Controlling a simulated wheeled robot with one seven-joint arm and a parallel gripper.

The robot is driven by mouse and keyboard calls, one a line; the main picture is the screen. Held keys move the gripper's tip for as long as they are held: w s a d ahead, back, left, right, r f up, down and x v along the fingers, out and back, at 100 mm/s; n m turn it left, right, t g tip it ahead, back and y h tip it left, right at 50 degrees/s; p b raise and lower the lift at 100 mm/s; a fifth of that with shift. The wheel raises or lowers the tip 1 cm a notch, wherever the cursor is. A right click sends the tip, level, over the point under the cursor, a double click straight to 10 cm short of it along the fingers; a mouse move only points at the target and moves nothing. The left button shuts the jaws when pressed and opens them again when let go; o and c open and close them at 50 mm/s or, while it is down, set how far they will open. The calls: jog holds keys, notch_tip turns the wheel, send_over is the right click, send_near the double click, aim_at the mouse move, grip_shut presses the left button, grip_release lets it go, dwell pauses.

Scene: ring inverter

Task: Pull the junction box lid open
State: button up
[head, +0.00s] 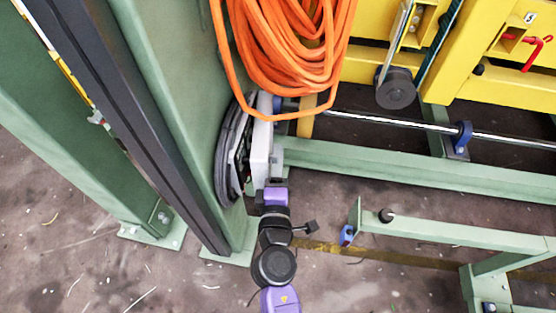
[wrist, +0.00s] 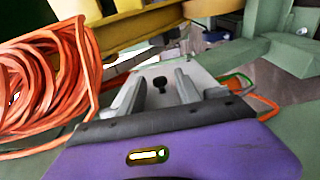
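The junction box (head: 245,140) is mounted on the green post, and its pale grey lid (head: 262,138) stands ajar, with dark inner parts showing in the gap. My gripper (head: 274,182) is at the lid's lower end. In the wrist view my gripper (wrist: 158,78) has its two grey fingers apart, one on each side of the latch. Nothing is seen clamped between them. Whether the fingers touch the lid cannot be told.
An orange cable coil (head: 290,45) hangs just above the box, and also shows in the wrist view (wrist: 45,85). A black round coil (head: 226,155) sits behind the box. Green and orange wires (wrist: 245,85) show beside the lid. A green frame (head: 450,233) stands at right.

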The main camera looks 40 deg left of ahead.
grip_shut()
dwell(1.5)
